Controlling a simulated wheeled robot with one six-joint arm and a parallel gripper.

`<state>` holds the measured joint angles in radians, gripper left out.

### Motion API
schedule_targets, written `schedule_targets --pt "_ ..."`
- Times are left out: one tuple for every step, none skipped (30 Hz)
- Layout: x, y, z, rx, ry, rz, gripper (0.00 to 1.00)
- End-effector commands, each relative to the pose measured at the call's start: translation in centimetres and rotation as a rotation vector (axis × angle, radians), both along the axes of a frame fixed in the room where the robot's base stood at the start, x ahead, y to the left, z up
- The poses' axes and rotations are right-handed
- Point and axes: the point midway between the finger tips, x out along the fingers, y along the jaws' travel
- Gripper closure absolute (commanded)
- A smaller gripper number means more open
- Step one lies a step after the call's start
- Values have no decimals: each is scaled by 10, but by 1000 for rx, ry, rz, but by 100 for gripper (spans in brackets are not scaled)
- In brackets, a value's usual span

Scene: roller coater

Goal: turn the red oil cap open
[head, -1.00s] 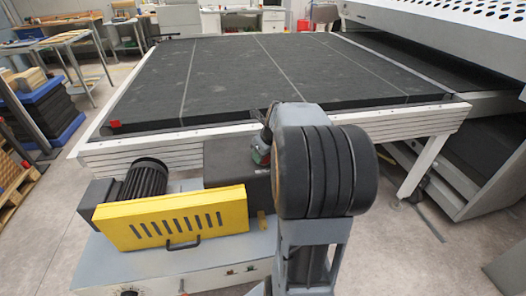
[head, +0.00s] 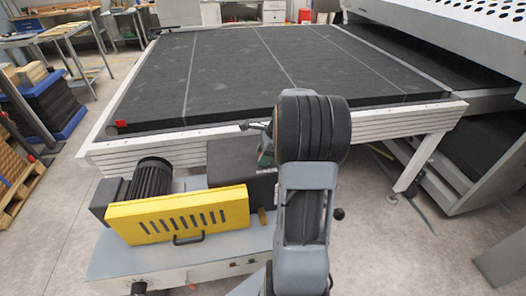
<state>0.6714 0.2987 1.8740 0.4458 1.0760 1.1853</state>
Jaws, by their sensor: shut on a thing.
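I cannot make out a red oil cap for certain. My own arm stands in the middle of the head view and blocks the area just behind it. A dark gearbox-like housing (head: 228,162) sits left of the arm, on the drive unit at the front of the machine. A small greenish part (head: 265,152) shows at the arm's left edge, partly covered.
A yellow slotted cover (head: 180,213) with a handle and a black ribbed motor (head: 152,177) stand left of the arm. Behind is a wide black conveyor bed (head: 220,75) with a small red block (head: 121,124) at its near left corner. A black knob (head: 338,214) shows right of the arm.

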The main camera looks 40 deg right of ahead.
Motion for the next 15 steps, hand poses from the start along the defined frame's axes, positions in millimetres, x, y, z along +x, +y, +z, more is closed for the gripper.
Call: schedule_targets --pt "0 -1 3 0 1 45 82" --pt "1 -1 3 -1 1 73 82" --pt "1 -1 4 -1 0 111 82" --pt "0 0 4 0 -1 139 82" --pt "0 0 3 0 0 169 82" --pt "0 0 3 -1 0 207 82" --pt "0 -1 3 -2 0 235 82" --pt "0 0 3 -1 -1 264 82" --pt "0 0 3 -1 0 302 82" --pt "0 0 3 -1 -1 331 82" --pt "0 0 3 -3 -1 360 82" --pt "0 0 3 -2 -1 398 82" --pt "0 0 3 -1 -1 426 82" --pt "0 0 3 -2 0 454 82" --pt "0 0 3 -3 -1 493 82"
